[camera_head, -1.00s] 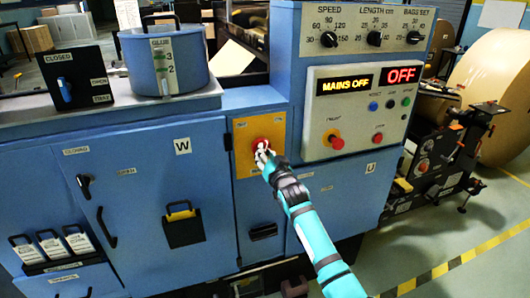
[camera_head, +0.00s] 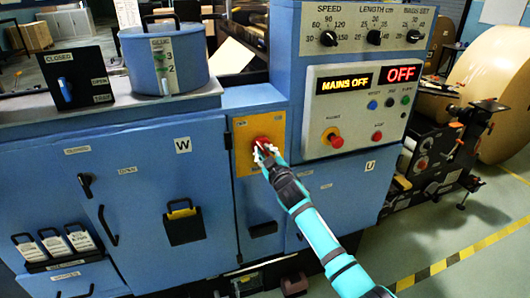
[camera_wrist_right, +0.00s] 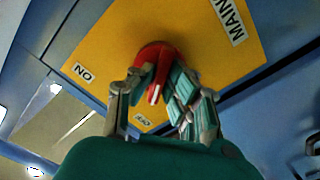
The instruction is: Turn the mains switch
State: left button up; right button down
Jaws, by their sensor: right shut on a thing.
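The mains switch is a red rotary knob (camera_head: 262,143) on a yellow plate (camera_head: 245,165) on the front of the blue machine. My right gripper (camera_head: 265,153) reaches it from the lower right. In the right wrist view the fingers (camera_wrist_right: 162,105) close around the handle of the red knob (camera_wrist_right: 155,53), one on each side. The knob's white mark lies between the fingers, on the side of the small label (camera_wrist_right: 143,120). The ON label (camera_wrist_right: 82,72) is off to the left. The display (camera_head: 344,84) reads MAINS OFF. My left gripper is out of view.
Right of the plate is a control panel with a red display (camera_head: 402,74) reading OFF and a red button (camera_head: 333,138) on yellow. A blue glue pot (camera_head: 165,60) stands on the machine top. A large kraft roll (camera_head: 490,95) is at right.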

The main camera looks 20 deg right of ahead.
jog(key=shift+n, duration=1.2)
jog(key=shift+f, duration=0.1)
jog(key=c, duration=1.3)
grip_release()
jog(key=shift+c, duration=0.2)
jog(key=s, duration=1.2)
jog(key=shift+d, duration=0.25)
